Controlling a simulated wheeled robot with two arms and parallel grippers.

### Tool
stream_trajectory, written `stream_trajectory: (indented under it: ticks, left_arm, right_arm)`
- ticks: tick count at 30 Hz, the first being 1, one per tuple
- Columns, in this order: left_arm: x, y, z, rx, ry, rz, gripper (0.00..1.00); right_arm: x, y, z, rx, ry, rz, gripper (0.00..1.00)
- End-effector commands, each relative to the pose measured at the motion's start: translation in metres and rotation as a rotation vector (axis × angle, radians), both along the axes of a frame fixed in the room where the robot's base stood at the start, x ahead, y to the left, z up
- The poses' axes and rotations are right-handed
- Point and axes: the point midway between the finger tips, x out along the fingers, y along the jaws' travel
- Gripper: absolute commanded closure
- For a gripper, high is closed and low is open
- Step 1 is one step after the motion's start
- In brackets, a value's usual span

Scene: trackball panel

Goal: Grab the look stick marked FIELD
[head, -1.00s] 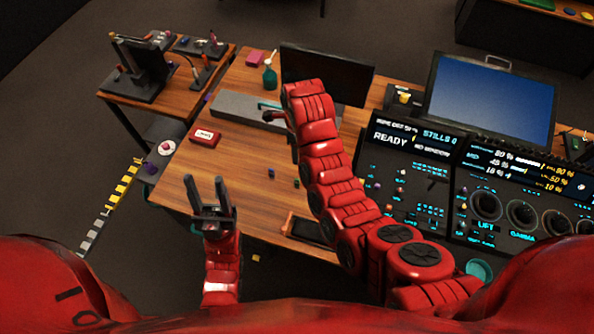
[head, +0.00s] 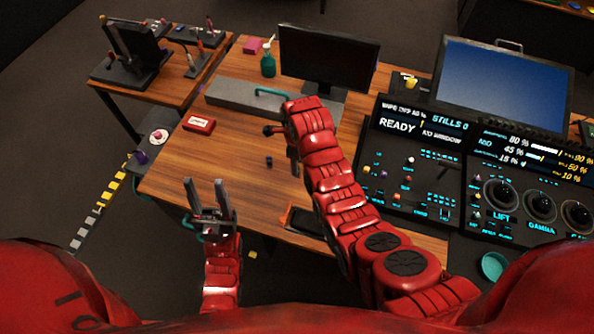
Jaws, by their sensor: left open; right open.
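The control console (head: 412,205) at the right has a dark panel with several small coloured knobs and levers. Its labels are too small to read, so I cannot tell which control is marked FIELD. A thin dark stick (head: 441,172) stands on that panel. My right gripper (head: 285,148) is largely hidden by its own red wrist, over the wooden table left of the console. It is open and apart from the console controls. My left gripper (head: 206,183) is open and empty by the table's front left edge.
A black monitor (head: 327,57), a grey bar (head: 232,94), a green bottle (head: 268,64) and a red box (head: 199,123) stand on the wooden table (head: 215,153). A large blue screen (head: 505,82) stands behind the console.

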Motion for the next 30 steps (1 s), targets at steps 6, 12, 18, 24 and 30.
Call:
stream_trajectory:
  ticks: [6,12,18,24,30]
  left_arm:
    - [0.0,0.0,0.016,0.0,0.0,0.0,0.5]
    - [0.0,0.0,0.018,0.0,0.0,0.0,0.5]
    - [0.0,0.0,0.018,0.0,0.0,0.0,0.5]
    - [0.0,0.0,0.017,0.0,0.001,0.0,0.5]
    - [0.0,0.0,0.017,0.0,0.001,0.0,0.5]
  right_arm:
    - [0.0,0.002,-0.021,-0.001,0.001,0.001,0.53]
    - [0.001,0.002,-0.032,0.001,-0.003,0.0,0.53]
    - [0.001,0.002,-0.033,0.001,-0.003,0.0,0.53]
    - [0.001,0.002,-0.033,0.001,-0.003,0.0,0.85]
    - [0.001,0.002,-0.033,0.0,-0.002,0.0,1.0]
